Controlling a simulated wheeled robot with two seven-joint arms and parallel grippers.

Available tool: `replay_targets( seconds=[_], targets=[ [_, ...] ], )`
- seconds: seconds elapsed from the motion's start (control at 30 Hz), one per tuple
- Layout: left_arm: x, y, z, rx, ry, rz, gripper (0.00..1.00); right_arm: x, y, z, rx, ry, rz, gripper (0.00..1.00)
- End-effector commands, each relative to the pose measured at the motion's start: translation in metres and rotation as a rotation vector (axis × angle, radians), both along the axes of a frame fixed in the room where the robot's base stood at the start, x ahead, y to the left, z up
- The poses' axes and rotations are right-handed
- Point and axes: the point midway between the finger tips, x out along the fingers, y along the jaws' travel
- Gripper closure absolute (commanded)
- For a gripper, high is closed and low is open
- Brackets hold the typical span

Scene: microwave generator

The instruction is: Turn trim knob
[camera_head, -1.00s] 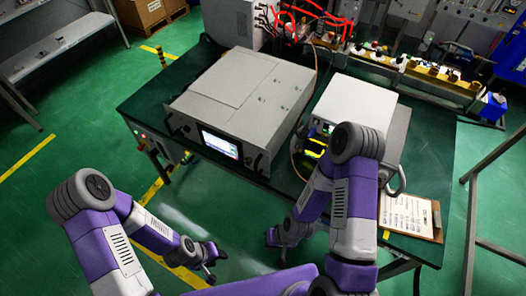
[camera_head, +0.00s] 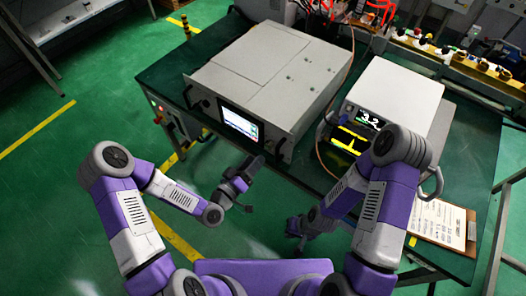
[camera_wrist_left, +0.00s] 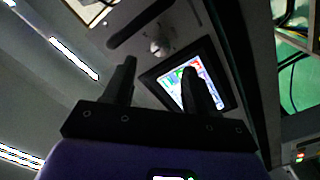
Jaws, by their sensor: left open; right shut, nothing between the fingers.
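The microwave generator (camera_head: 265,75) is a large grey box on the green bench, with a lit screen (camera_head: 240,124) on its front. In the left wrist view a round silvery knob (camera_wrist_left: 161,47) sits on its front panel beside the screen (camera_wrist_left: 188,82); I cannot read a label to confirm it as the trim knob. My left gripper (camera_head: 246,170) is open in front of and below the panel. Its fingers (camera_wrist_left: 160,78) point at the panel, one overlapping the screen, with the knob seen beyond the gap, not held. My right gripper (camera_head: 294,232) is shut and empty, low before the bench.
A smaller white unit (camera_head: 398,92) with a digit display (camera_head: 369,117) stands right of the generator. A clipboard (camera_head: 438,222) lies at the bench's right end. Free floor lies left of the bench.

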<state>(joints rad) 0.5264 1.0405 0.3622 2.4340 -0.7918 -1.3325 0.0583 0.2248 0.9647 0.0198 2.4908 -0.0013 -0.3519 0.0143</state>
Motion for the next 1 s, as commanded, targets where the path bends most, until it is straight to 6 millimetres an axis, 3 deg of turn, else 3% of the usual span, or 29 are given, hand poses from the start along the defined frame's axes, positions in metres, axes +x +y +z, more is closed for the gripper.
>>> replay_targets(
  seconds=[0.33,0.7,0.77,1.0],
  targets=[
    [0.041,-0.031,0.000,0.001,0.000,-0.002,0.44,0.000,0.000,-0.002,0.000,-0.001,0.000,1.00],
    [0.048,-0.035,0.000,0.002,0.004,0.000,0.44,0.000,0.000,-0.002,0.000,-0.001,0.000,1.00],
    [0.048,-0.035,0.000,0.002,0.005,-0.001,0.50,0.000,0.000,-0.002,0.000,-0.001,0.000,1.00],
    [0.048,-0.035,0.000,0.002,0.004,-0.001,0.86,0.000,0.000,-0.002,0.000,-0.001,0.000,1.00]
  ],
)
